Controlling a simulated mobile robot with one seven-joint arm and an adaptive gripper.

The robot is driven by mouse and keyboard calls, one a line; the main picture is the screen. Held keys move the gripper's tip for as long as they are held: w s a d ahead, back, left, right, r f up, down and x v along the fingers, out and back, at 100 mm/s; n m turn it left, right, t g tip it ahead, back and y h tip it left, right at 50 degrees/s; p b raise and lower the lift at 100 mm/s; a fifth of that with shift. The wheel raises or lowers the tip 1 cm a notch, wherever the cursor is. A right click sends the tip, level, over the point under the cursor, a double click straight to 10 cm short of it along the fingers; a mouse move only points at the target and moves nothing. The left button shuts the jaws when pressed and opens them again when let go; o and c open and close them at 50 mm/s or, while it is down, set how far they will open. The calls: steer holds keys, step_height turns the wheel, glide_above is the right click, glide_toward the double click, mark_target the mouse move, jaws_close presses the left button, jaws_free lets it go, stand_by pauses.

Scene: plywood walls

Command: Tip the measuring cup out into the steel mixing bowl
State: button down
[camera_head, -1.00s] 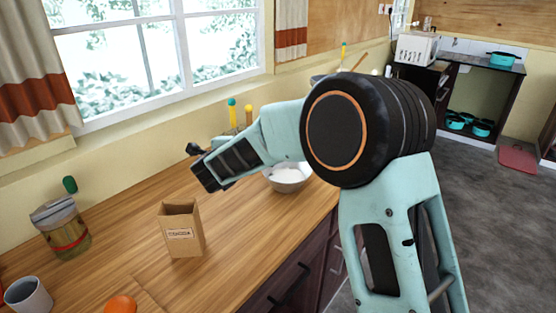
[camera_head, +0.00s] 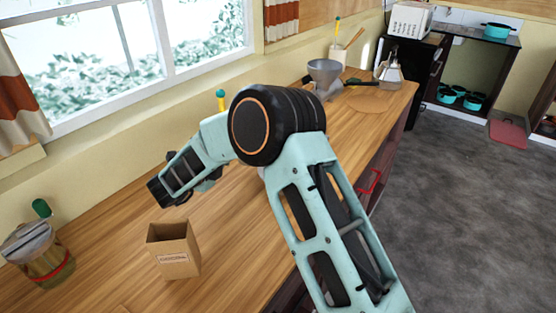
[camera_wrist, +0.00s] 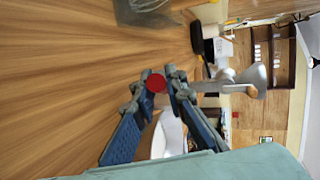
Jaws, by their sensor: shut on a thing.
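In the wrist view my gripper (camera_wrist: 161,78) is shut, with a red round piece (camera_wrist: 156,83) between its fingertips. It seems to be part of the measuring cup; I cannot make out the rest of the cup or what is in it. A white rounded shape (camera_wrist: 168,135) shows between the fingers, perhaps the mixing bowl, partly covered by them. In the head view my arm hides nearly all of the bowl; only a pale sliver shows beside the arm. My fingertips cannot be made out there.
An open brown carton (camera_head: 174,250) stands on the wooden counter in front of my arm. A lidded jar (camera_head: 40,250) is at far left. A grey funnel-shaped vessel (camera_head: 325,76) and a bottle (camera_head: 390,70) stand farther back. A red drawer handle (camera_head: 372,181) shows below the counter edge.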

steer(key=shift+w+a+f+h, duration=0.1)
steer(key=shift+w+f+h, duration=0.05)
steer(key=shift+f+h, duration=0.2)
steer(key=shift+r, duration=0.1)
steer(key=s+d+r+m+t+y+b, duration=0.2)
steer(key=s+d+r+m+y, duration=0.1)
steer(key=d+r+m, duration=0.3)
steer(key=shift+s+d+r, duration=0.15)
steer(key=shift+d+r, duration=0.05)
steer(key=shift+d, duration=0.7)
stand_by(0.3)
steer(key=shift+s+d+f+m+b, duration=0.15)
steer(key=shift+d+f+m+b, duration=0.15)
steer(key=shift+m+b, duration=0.25)
steer(key=shift+s+d+r+m+t+y, duration=0.25)
steer(key=shift+d+r+m+t, duration=0.15)
steer(key=shift+m, duration=0.3)
steer(key=shift+s+d+r+m+t+y, duration=0.1)
steer(key=shift+d+r+m+t+y, duration=0.15)
steer(key=shift+d+m, duration=0.3)
stand_by(1.2)
steer(key=shift+s+d+f+m+t+b, duration=0.15)
steer(key=shift+d+f+m+t+b, duration=0.2)
steer(key=shift+f+m+b, duration=0.4)
stand_by(0.6)
